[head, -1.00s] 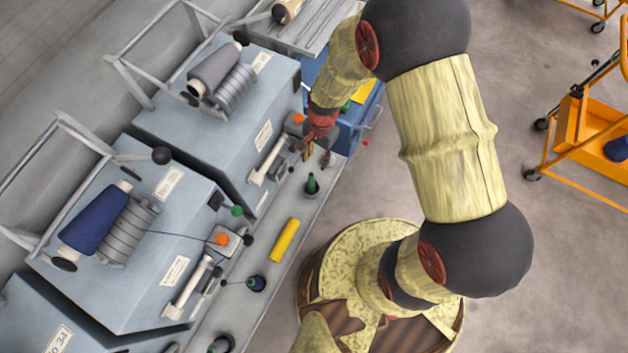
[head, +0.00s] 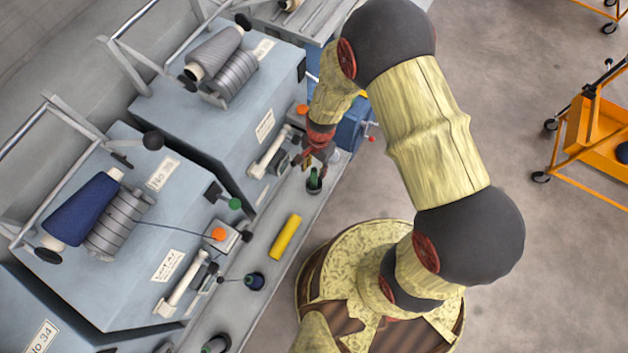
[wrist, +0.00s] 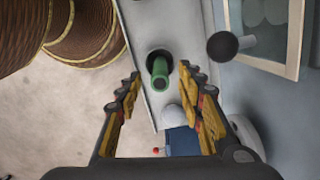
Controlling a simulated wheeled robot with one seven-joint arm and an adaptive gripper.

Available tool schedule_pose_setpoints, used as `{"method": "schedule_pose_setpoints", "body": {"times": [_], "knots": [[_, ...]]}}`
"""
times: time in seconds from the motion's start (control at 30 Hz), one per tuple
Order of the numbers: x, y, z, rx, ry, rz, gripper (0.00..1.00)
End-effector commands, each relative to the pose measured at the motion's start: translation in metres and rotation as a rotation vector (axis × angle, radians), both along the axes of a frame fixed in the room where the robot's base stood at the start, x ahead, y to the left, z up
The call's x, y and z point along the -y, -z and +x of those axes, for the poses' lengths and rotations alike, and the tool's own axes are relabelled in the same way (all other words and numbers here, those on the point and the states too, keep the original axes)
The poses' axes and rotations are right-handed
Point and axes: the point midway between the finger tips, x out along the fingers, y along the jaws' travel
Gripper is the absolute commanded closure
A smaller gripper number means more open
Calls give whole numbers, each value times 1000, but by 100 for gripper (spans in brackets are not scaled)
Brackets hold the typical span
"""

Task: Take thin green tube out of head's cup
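The thin green tube (head: 314,173) stands in a dark cup (head: 314,187) on the grey ledge in front of the spinning head. In the wrist view the tube (wrist: 160,76) is seen nearly end-on, with the dark cup rim (wrist: 157,57) around its base. My gripper (head: 309,160) is just beyond the tube in the head view. In the wrist view my gripper (wrist: 160,77) is open, with one finger on each side of the tube. A gap shows on both sides, and neither finger appears to touch it.
The machine with the grey spool (head: 213,52) borders the ledge on the left. In the wrist view a dark ball knob (wrist: 222,46) is right of the tube.

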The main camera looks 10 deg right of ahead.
Motion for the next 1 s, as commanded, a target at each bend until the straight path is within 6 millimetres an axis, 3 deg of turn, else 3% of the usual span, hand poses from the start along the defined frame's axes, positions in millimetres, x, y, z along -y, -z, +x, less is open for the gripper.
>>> {"method": "schedule_pose_setpoints", "body": {"times": [0.1, 0.33, 1.0], "knots": [[-1, 13, -1, 1, 0, -1, 62], [-1, 12, -1, 1, 0, 0, 63], [-1, 12, -1, 1, 0, -1, 100]]}}
